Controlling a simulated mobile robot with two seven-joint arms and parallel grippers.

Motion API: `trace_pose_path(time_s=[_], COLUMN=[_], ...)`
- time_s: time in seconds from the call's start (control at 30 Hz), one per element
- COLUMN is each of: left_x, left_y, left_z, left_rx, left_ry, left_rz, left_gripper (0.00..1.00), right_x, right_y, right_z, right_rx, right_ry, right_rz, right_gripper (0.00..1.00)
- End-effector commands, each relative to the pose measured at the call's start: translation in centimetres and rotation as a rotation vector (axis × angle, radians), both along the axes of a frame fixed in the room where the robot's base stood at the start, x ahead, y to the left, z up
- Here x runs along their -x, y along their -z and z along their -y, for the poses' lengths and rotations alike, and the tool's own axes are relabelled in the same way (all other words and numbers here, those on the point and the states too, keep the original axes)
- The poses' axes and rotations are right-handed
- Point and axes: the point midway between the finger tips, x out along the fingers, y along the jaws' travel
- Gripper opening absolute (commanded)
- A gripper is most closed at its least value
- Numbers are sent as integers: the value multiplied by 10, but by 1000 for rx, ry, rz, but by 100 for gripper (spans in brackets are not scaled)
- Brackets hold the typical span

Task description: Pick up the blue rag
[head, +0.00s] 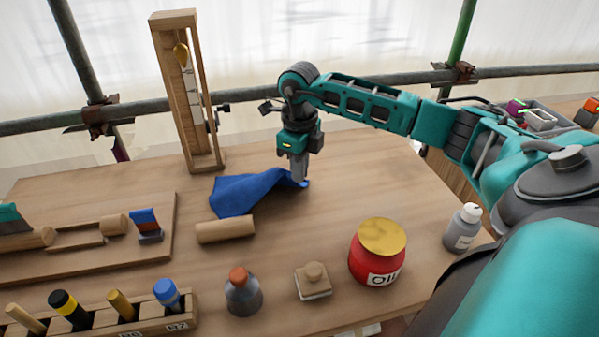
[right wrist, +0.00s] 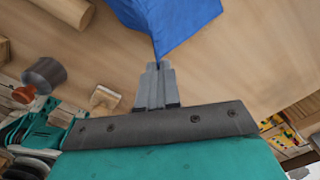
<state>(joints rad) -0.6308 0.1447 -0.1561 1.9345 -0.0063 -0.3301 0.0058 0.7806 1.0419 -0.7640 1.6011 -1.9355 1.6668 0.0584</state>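The blue rag (head: 246,193) lies crumpled on the wooden table, its right end raised into a fold at my right gripper. My right gripper (head: 301,182) points down at that right end, its fingers close together. In the right wrist view the rag (right wrist: 168,22) narrows to a corner at the fingertips (right wrist: 158,66), which are shut on it. Most of the rag spreads out to the left of the gripper in the head view. My left gripper is not in view.
A wooden cylinder (head: 225,230) lies just in front of the rag. A tall wooden frame (head: 168,95) stands behind it. A red oil jar (head: 366,258), a stoppered bottle (head: 243,297) and a small wooden block (head: 313,286) stand nearer. The table right of the gripper is clear.

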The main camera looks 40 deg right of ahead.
Motion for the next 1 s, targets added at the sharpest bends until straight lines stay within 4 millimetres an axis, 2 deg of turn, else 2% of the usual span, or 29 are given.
trace_pose_path(time_s=[0.03,0.1,0.43,0.57,0.7,0.8,1.0], left_x=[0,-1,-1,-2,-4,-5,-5], left_y=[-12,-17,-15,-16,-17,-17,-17], left_z=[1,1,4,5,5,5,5], left_rx=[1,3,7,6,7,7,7], left_ry=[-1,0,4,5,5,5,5], left_rz=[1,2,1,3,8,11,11], left_gripper=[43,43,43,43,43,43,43], right_x=[0,0,-1,-1,-2,-1,-1], right_y=[-16,-22,-25,-51,-86,-103,-120], right_z=[0,0,0,0,0,0,0], right_rx=[0,1,0,1,0,0,0], right_ry=[0,0,0,0,0,0,1], right_rz=[2,1,3,8,9,5,4], right_gripper=[0,0,0,0,0,0,0])
